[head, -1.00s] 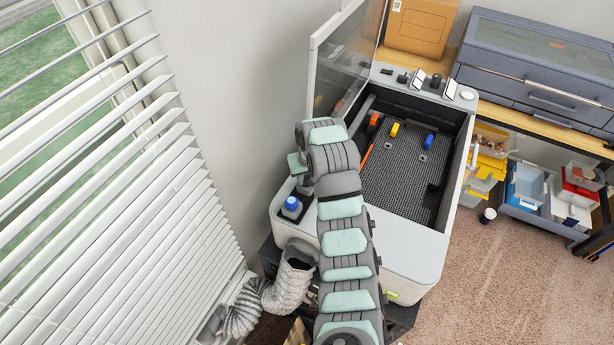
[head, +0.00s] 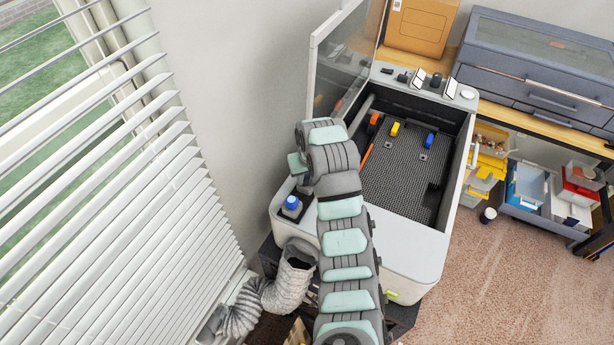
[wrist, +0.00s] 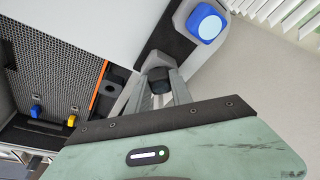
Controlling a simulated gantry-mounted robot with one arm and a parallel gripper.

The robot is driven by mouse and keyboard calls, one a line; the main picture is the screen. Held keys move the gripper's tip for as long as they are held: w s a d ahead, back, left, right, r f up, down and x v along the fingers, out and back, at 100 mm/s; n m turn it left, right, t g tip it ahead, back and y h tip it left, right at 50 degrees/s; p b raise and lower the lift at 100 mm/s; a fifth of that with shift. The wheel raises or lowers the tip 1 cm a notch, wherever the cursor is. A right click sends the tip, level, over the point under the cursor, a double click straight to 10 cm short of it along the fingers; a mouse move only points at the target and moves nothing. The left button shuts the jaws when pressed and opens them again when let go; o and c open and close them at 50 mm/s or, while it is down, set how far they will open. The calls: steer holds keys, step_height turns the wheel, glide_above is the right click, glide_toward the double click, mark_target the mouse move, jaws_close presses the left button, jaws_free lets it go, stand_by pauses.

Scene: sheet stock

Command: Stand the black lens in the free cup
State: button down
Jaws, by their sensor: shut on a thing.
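My gripper (wrist: 164,84) is in the wrist view, its two grey fingers shut on the short dark cylinder of the black lens (wrist: 160,77). The lens is over or close to a black holder strip (wrist: 176,44); I cannot tell whether it touches it. A blue-topped lens (wrist: 207,22) stands at the strip's far end; in the head view it (head: 291,202) sits at the left front of the white machine. In the head view my arm hides the fingertips and the black lens.
The white machine (head: 408,246) has its glass lid (head: 340,62) raised. Its dark mesh bed (head: 395,180) holds orange, yellow and blue pieces. A wall and window blinds (head: 130,200) are close on the left. A grey hose (head: 288,285) runs below the machine's front.

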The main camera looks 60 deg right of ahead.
steer(key=shift+a+f, duration=0.1)
steer(key=shift+f, duration=0.15)
